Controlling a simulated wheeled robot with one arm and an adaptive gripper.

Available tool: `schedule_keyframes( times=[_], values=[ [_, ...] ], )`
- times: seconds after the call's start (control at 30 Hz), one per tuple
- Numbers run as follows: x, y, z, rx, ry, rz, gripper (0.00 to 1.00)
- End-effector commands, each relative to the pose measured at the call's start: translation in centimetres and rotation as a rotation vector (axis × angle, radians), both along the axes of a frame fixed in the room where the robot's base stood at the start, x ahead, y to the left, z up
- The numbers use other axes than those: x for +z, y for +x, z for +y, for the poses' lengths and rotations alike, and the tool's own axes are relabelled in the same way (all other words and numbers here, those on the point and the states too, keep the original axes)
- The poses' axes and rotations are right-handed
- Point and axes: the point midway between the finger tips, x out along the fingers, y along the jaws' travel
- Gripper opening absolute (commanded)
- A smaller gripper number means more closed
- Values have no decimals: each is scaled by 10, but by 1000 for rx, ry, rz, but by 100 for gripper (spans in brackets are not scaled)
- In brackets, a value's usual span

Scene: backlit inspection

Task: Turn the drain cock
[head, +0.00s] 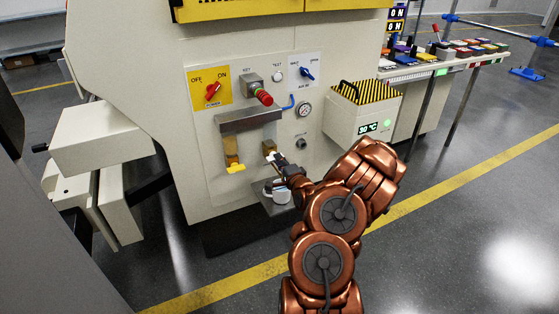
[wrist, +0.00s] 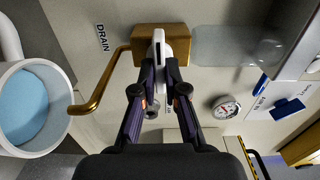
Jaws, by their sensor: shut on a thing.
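The drain cock has a brass body (wrist: 172,39) with a bent brass spout (wrist: 101,82), beside the word DRAIN in the wrist view. Its white handle (wrist: 158,50) lies between the fingertips of my gripper (wrist: 161,68), which is shut on it. In the head view, my gripper (head: 279,161) is at the brass cock (head: 268,148) low on the machine panel, partly hiding the handle. A white cup (head: 282,197) stands on a small shelf below. In the wrist view, the cup (wrist: 62,75) shows a light blue inside, and the spout's end is near its rim.
A second brass fitting with a yellow handle (head: 235,168) is left of the cock. A clear bowl (wrist: 225,45) adjoins the cock's body. A pressure gauge (head: 304,109), red switch (head: 213,91), and blue valve (head: 307,73) are higher. A striped-top box (head: 362,112) projects at right.

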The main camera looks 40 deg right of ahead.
Motion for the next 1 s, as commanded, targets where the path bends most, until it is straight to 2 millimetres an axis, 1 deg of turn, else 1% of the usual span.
schedule_keyframes(
  times=[0.2, 0.6, 0.63, 0.83, 1.0],
  values=[
    [1, 0, -1, -1, 30, -14, 0],
    [1, 0, -1, -2, 35, -16, 0],
    [1, 0, -1, -2, 35, -16, 14],
    [1, 0, -1, -2, 35, -14, 35],
    [0, 0, 0, -1, 35, -14, 36]
  ],
)
